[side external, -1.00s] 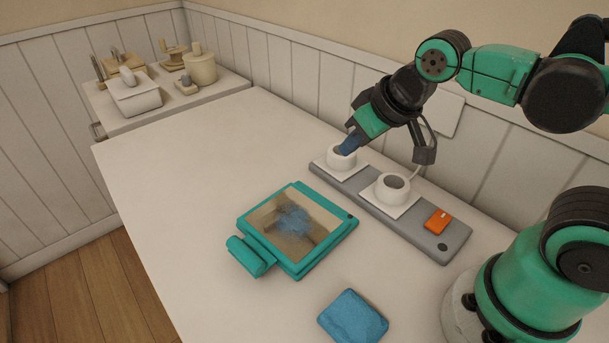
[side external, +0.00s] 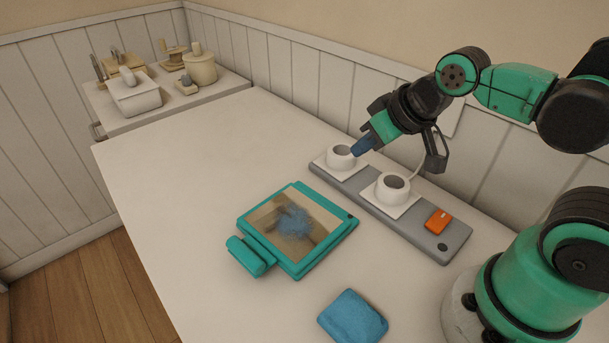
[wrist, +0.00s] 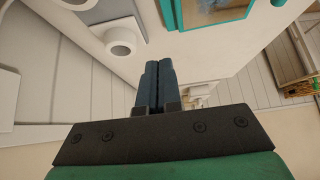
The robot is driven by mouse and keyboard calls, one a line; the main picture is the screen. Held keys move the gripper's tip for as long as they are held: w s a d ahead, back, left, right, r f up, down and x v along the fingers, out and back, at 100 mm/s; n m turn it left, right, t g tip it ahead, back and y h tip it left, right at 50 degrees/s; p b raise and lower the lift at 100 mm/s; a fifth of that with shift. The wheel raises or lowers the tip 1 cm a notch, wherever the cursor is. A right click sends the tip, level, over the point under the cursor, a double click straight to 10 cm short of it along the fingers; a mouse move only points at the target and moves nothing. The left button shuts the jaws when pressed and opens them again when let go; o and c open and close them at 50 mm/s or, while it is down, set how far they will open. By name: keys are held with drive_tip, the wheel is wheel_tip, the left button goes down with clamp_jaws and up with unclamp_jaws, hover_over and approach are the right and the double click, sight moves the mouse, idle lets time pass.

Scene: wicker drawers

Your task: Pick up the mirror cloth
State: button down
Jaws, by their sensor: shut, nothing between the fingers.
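The mirror cloth appears to be the folded blue cloth (side external: 352,317) lying flat on the white table at the front of the side view. A teal-framed mirror (side external: 297,229) lies behind it with a blue smudge on its surface. My gripper (side external: 357,149) is above the grey strip, just right of the far white cup, well away from the cloth. In the wrist view my gripper's dark blue fingers (wrist: 155,70) are together and hold nothing. The cloth is not visible in the wrist view.
The grey strip (side external: 443,241) carries two white cups, the near cup (side external: 393,187) and the far cup (side external: 340,157), plus an orange block (side external: 438,221). A side shelf (side external: 180,103) at back left holds several pale containers. The table's left part is clear.

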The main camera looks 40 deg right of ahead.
idle(0.3)
drive_tip(key=shift+c, duration=2.2)
unclamp_jaws()
drive_tip(key=g, duration=0.7)
hover_over(358, 303)
wheel_tip(358, 303, down, 5)
drive_tip(key=shift+r, duration=0.2)
drive_tip(key=shift+f, duration=2.75)
